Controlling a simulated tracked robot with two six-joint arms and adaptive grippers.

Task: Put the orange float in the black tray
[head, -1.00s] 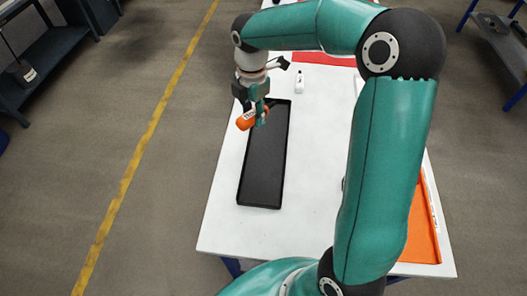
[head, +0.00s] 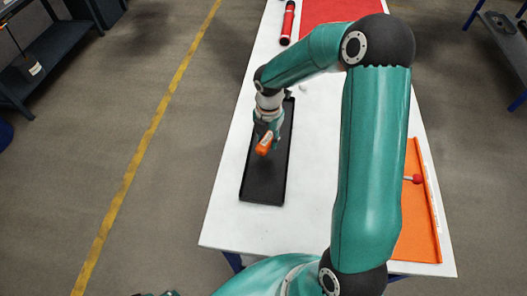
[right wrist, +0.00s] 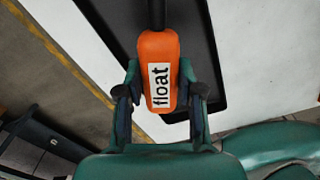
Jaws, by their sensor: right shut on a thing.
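The orange float (head: 265,144), labelled "float" in the right wrist view (right wrist: 160,55), is held between the fingers of my right gripper (head: 268,132). The fingers also show on both sides of it in the right wrist view (right wrist: 160,90). The black tray (head: 262,190) is long and shallow and lies on the white table. The float appears over the middle of the tray; I cannot tell its exact height. A black rod (right wrist: 157,14) extends from the float's far end in the right wrist view.
The white table (head: 312,210) is clear right of the tray. An orange mat (head: 418,235) with a red-ended object (head: 416,179) lies at the right edge. A red tube (head: 288,22) and a red mat (head: 335,10) are at the far end. Open floor lies left.

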